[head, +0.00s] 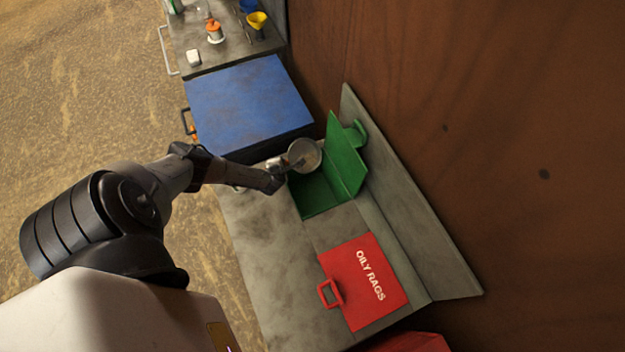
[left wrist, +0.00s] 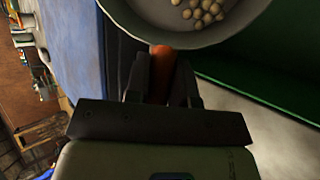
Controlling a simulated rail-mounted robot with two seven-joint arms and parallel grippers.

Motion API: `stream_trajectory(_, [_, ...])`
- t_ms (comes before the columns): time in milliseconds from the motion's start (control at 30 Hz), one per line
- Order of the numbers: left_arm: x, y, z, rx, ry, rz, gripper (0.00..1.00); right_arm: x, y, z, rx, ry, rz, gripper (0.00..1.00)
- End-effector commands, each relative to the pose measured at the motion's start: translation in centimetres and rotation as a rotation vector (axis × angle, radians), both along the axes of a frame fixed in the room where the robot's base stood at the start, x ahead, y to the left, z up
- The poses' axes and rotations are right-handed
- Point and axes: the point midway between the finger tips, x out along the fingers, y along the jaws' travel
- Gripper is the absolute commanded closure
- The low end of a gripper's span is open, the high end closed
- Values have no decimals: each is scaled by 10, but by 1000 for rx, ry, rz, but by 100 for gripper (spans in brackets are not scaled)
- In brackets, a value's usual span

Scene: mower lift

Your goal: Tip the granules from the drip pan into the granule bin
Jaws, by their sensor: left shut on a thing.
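In the left wrist view the pan (left wrist: 205,38) has several pale round granules (left wrist: 198,12) inside. My left gripper (head: 279,166) is shut on the pan's orange-brown handle, which shows between the fingers (left wrist: 163,70). The bin's green lid (head: 346,160) stands raised at its right side. The bin's inside is partly hidden by the pan and arm. My right gripper is in neither view.
A blue box (head: 250,100) stands beside the green bin, further back. A red lidded bin marked OILY RAGS (head: 362,283) is at the front. The grey bench top (head: 250,235) left of the bins is clear. A brown wall (head: 480,120) rises at the right.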

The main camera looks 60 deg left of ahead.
Motion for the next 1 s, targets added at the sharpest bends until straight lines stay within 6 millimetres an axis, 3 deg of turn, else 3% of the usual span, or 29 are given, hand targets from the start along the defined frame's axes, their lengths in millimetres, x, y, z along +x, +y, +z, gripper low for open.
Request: stream_trajectory(1000, [-1, -12, 8, 139, -21, 0, 100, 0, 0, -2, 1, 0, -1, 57])
